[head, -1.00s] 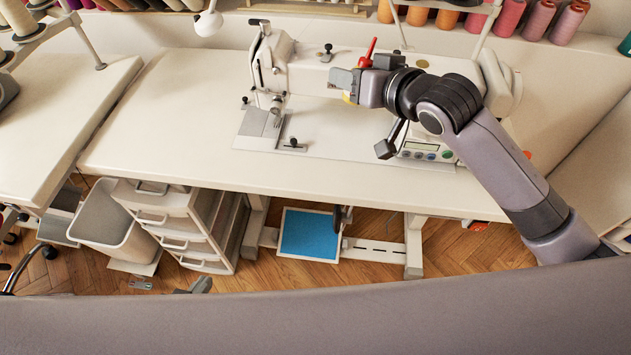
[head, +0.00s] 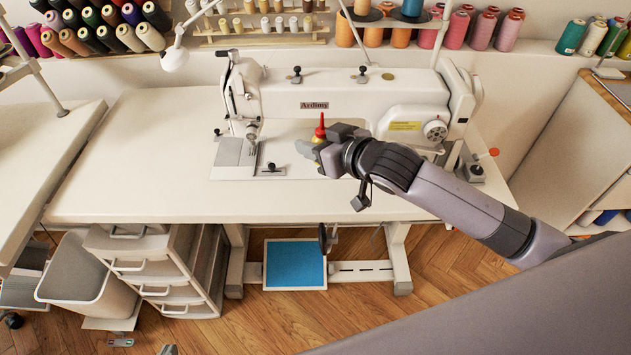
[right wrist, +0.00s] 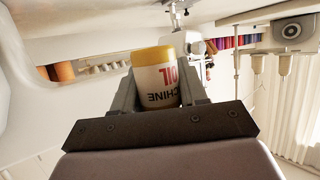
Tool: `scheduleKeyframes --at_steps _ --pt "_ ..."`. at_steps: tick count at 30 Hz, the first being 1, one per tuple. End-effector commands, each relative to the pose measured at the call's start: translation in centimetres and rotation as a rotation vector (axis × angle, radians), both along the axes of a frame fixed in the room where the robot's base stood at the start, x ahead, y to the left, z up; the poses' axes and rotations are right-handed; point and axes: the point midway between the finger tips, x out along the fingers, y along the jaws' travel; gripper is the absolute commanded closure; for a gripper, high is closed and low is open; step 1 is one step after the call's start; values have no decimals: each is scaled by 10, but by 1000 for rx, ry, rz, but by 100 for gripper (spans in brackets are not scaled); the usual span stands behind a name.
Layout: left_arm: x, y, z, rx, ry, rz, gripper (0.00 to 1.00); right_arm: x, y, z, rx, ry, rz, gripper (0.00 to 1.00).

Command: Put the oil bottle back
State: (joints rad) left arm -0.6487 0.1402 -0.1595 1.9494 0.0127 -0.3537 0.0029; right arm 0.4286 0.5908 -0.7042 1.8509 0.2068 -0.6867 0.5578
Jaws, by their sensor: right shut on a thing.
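The oil bottle (head: 320,132) has a red nozzle and yellow parts. It is upright in the head view, in front of the sewing machine (head: 350,95). My right gripper (head: 322,150) is shut around the bottle's body and hides much of it. In the right wrist view the bottle (right wrist: 157,82) sits between the two fingers, with its yellow end and the upside-down label showing. I cannot tell its height above the white table (head: 130,190). A small grey piece at the head view's bottom edge may be my left gripper (head: 168,350); its jaws cannot be made out.
Spools stand on the shelf (head: 540,50) behind the machine. The table's left part is clear. Drawers (head: 165,270), a bin (head: 85,280) and a blue-topped pedal (head: 295,265) are below.

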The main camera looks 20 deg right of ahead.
Motion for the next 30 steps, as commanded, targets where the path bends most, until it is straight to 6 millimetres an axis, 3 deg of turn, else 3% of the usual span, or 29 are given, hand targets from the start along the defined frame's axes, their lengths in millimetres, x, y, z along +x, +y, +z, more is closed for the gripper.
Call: scheduleKeyframes --at_steps 1,4,18,30 --pt "0 0 -4 0 0 0 100 -1 0 -18 1 6 -1 89" --pt "0 0 -6 0 0 0 100 0 0 -40 1 4 -1 89" --pt "0 0 -16 0 0 0 100 0 1 -98 2 3 0 89" --pt "0 0 -17 0 0 0 100 0 1 -106 3 0 1 89"
